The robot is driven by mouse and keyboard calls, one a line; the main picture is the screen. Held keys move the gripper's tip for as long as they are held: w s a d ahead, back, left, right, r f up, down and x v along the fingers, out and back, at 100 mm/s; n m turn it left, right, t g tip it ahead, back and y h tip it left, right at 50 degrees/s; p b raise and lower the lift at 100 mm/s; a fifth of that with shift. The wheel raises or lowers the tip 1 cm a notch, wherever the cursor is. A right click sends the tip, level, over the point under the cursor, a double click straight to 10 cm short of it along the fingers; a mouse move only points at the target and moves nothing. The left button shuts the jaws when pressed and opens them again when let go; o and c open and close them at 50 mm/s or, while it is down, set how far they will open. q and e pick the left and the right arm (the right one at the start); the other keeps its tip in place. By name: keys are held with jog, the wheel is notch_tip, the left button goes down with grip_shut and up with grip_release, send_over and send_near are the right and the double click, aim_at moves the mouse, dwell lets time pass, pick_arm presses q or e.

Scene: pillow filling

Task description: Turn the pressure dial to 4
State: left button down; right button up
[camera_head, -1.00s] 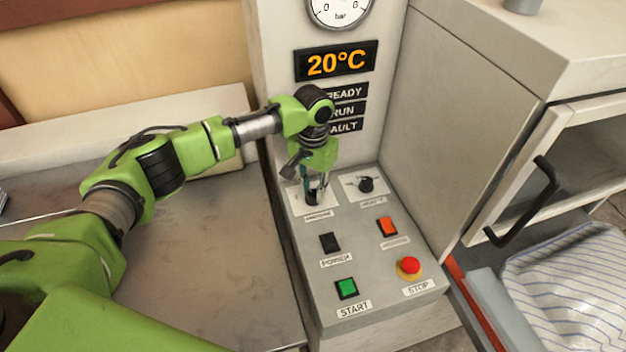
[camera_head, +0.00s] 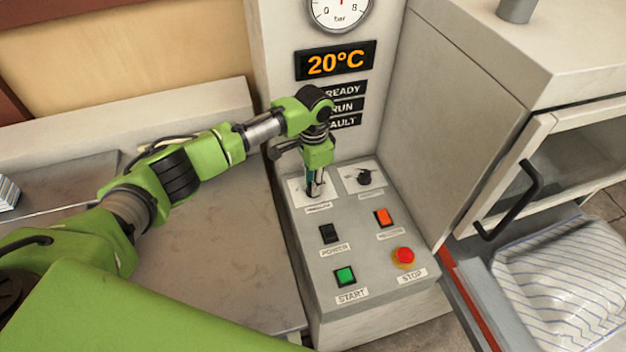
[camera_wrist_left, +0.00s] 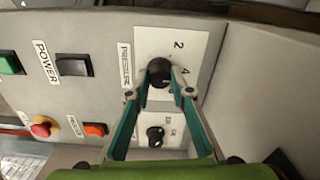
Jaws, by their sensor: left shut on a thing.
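The pressure dial is a round black knob (camera_wrist_left: 160,72) on a white plate marked PRESSURE, with the numbers 2 and 4 readable around it in the left wrist view. My left gripper (camera_wrist_left: 159,92) is shut on this dial, with one teal finger on each side. In the head view the gripper (camera_head: 315,187) points down at the panel's upper left and hides most of the dial. The dial's pointer mark cannot be made out. A round bar gauge (camera_head: 340,12) is cut off at the top. My right gripper is not in view.
A second black knob (camera_head: 364,177) sits close to the right of the gripper. The power switch (camera_head: 329,234), orange switch (camera_head: 383,217), green start button (camera_head: 345,276) and red stop button (camera_head: 403,256) lie in front. A cabinet (camera_head: 465,110) wall rises at the right.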

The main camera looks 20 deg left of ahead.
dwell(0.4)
pick_arm(q)
jog(key=c, duration=1.8)
grip_release()
jog(key=shift+r, duration=0.2)
notch_tip(320, 180, up, 12)
jog(key=shift+f, duration=0.2)
